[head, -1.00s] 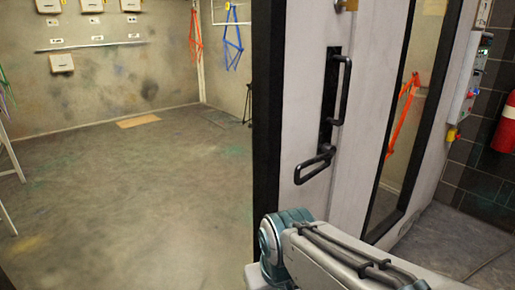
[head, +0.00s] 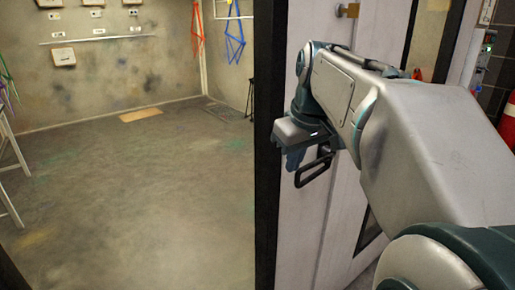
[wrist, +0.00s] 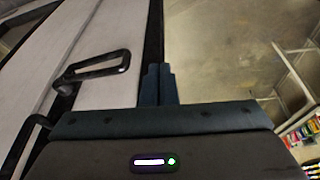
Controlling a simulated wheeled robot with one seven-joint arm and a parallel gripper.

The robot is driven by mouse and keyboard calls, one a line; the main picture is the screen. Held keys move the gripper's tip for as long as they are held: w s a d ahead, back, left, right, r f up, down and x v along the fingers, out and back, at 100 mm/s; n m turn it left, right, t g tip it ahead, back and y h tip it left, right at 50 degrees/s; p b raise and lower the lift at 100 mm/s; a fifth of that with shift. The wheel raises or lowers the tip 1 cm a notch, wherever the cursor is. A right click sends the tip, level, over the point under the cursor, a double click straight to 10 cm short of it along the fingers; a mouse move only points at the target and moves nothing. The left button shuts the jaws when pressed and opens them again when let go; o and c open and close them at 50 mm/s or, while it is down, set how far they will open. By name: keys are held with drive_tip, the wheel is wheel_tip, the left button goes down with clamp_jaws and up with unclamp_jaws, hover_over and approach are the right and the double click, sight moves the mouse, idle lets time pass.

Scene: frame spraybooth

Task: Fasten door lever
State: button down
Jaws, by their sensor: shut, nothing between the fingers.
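The door lever is a black loop-shaped handle (head: 314,168) on the pale door (head: 318,215), partly hidden by my arm in the head view. In the wrist view the lever (wrist: 98,66) stands out from the door face, left of my fingers. My gripper (head: 292,160) is beside the lever, on its left in the head view. In the wrist view my gripper's fingers (wrist: 158,84) are together with nothing between them, near the door's dark edge. I see no contact between the fingers and the lever. My arm hides the upright pull bar above the lever in the head view.
The door's black edge (head: 266,200) borders the open booth on the left, with bare concrete floor (head: 140,190). A red extinguisher (head: 509,120) is at the far right. A brass latch piece (head: 348,10) sits high on the door.

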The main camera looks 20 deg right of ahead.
drive_tip(key=w+d+r+n+p, duration=0.1)
drive_tip(key=d+r, duration=0.3)
drive_tip(key=r, duration=0.4)
drive_tip(key=shift+w+d+r+n, duration=0.25)
drive_tip(key=shift+w+r+n, duration=0.05)
drive_tip(key=shift+w, duration=0.3)
approach(296, 173)
drive_tip(key=x, duration=0.5)
drive_tip(key=shift+w+f, duration=0.1)
drive_tip(key=shift+f, duration=0.25)
drive_tip(key=shift+f, duration=0.1)
